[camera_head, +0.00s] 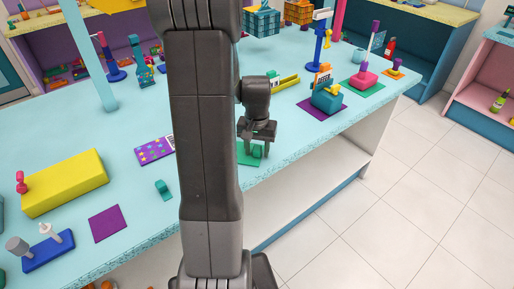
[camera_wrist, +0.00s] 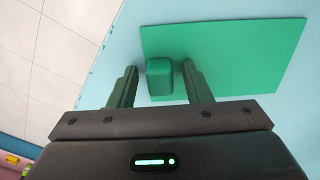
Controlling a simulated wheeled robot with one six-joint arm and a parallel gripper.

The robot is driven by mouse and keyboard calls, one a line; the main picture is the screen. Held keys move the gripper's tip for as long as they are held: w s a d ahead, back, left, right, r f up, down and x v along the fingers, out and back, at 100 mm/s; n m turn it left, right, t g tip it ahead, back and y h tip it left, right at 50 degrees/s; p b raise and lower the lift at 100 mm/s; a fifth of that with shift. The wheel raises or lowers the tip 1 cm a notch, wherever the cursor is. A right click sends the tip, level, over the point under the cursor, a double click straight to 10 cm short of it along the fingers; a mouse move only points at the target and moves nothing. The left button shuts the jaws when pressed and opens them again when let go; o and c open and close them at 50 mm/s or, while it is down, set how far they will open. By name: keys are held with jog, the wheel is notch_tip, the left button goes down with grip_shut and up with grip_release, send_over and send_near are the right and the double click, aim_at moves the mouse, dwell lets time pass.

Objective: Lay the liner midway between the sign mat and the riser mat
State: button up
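A flat green sheet (camera_head: 246,156), which looks like the liner, lies on the light blue table under my gripper (camera_head: 259,150). In the wrist view the sheet (camera_wrist: 225,50) has a small green block (camera_wrist: 160,77) at its edge. My gripper (camera_wrist: 159,88) is open, its fingers on either side of the block with gaps showing. A purple mat (camera_head: 305,106) holds a teal block with an orange upright piece. A green mat (camera_head: 376,87) holds a pink block with a purple post. I cannot tell which mats are the sign mat and the riser mat.
A patterned purple card (camera_head: 154,151), a yellow box (camera_head: 64,184) and a yellow tray (camera_head: 287,82) are also on the table. The table's front edge runs close to my gripper.

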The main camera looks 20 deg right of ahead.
jog(key=shift+r, duration=0.1)
notch_tip(320, 180, up, 14)
jog(key=shift+f, duration=0.2)
dwell(0.4)
notch_tip(320, 180, down, 14)
jog(key=shift+r, duration=0.15)
jog(key=shift+r+p, duration=0.4)
jog(key=shift+r, duration=0.05)
jog(key=shift+f, duration=0.2)
dwell(0.4)
